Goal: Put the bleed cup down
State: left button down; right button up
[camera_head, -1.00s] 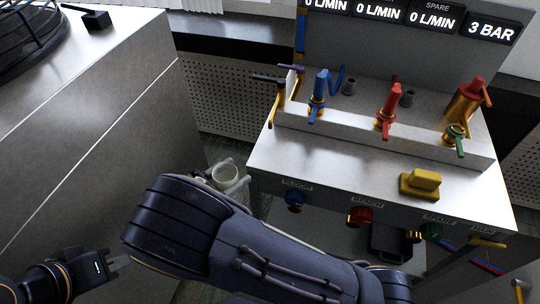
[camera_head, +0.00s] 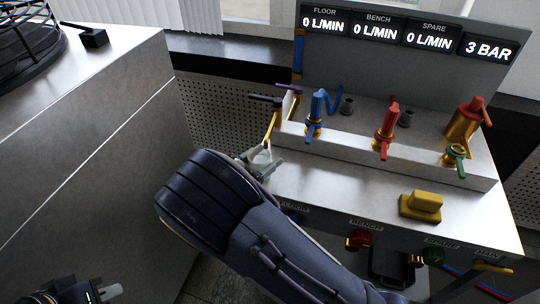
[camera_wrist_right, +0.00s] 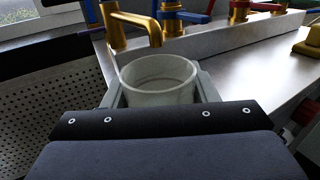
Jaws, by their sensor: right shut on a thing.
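The bleed cup (camera_wrist_right: 158,80) is a pale, round, open-topped cup. In the right wrist view it sits between the two fingers of my right gripper (camera_wrist_right: 160,92), which is shut on it. A brass spout (camera_wrist_right: 138,28) hangs just above and behind the cup's rim. In the head view the cup (camera_head: 260,158) is at the bench's left front corner, partly hidden by my right gripper (camera_head: 262,166). I cannot tell whether its base touches the bench top. My left gripper (camera_head: 108,293) is at the bottom left, empty, its fingers seen only partly.
The metal bench (camera_head: 340,190) has free surface right of the cup. A yellow block (camera_head: 421,205) sits near its front edge. Blue (camera_head: 315,115) and red (camera_head: 386,130) valves stand on the raised ledge. A large grey cabinet (camera_head: 90,110) is at left.

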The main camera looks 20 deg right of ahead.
jog(key=x, duration=0.2)
jog(key=shift+w+d+f, duration=0.1)
jog(key=shift+d+f, duration=0.15)
jog(key=shift+d, duration=0.05)
jog(key=shift+a+f, duration=0.1)
jog(key=shift+f, duration=0.1)
jog(key=o, duration=1)
jog(key=shift+o, duration=0.2)
jog(key=v, duration=1.2)
jog(key=shift+a, duration=0.1)
